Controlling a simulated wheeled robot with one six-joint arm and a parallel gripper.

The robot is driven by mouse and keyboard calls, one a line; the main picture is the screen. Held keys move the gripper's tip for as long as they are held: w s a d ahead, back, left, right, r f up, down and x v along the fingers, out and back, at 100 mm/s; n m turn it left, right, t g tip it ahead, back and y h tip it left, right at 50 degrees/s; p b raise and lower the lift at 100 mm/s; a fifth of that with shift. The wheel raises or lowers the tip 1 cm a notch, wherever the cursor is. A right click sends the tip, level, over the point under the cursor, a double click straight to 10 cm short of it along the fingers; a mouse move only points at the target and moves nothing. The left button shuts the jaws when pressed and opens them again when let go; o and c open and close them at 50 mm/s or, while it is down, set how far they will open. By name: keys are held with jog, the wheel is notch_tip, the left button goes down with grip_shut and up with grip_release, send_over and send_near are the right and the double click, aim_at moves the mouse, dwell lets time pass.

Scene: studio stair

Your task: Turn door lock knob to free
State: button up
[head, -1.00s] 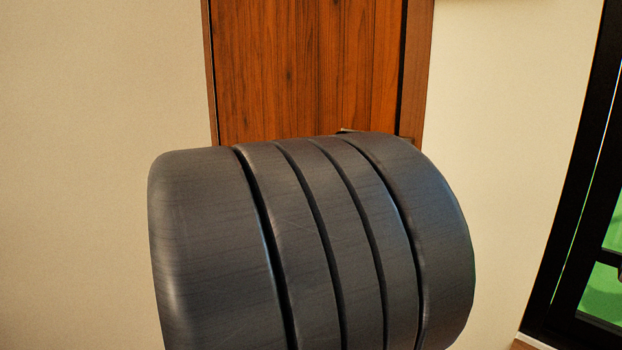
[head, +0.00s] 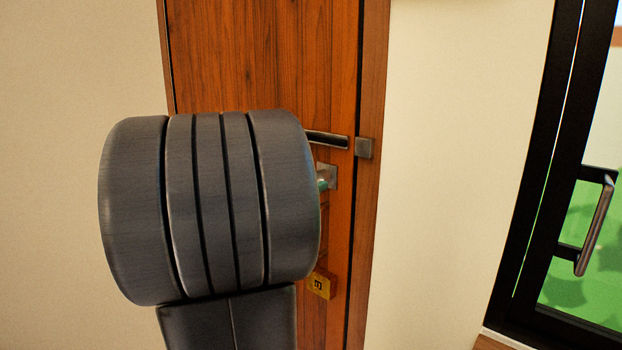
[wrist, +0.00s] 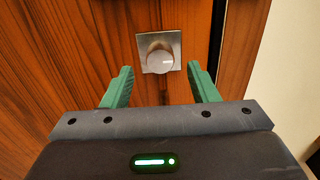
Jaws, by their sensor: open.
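The lock knob (wrist: 160,62) is a round metal knob on a square silver plate (wrist: 174,44), mounted on the wooden door (wrist: 60,60). A short pale mark shows on the knob's right side. My gripper (wrist: 160,69) is open, with one green finger left of the knob and one right of it in the wrist view. The knob sits between and just beyond the fingertips, with visible gaps at both sides. In the head view, the plate (head: 329,172) shows beside my arm, with a bit of green finger near it; my arm hides the rest.
A lever handle (head: 328,140) is above the lock. A metal plate (head: 364,148) sits on the frame to the right. A brass-coloured block (head: 321,285) is lower on the door. A black-framed glass door (head: 530,200) stands at the far right.

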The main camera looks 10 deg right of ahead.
aim_at(323, 174)
jog(key=shift+x, duration=1.7)
jog(key=c, duration=1)
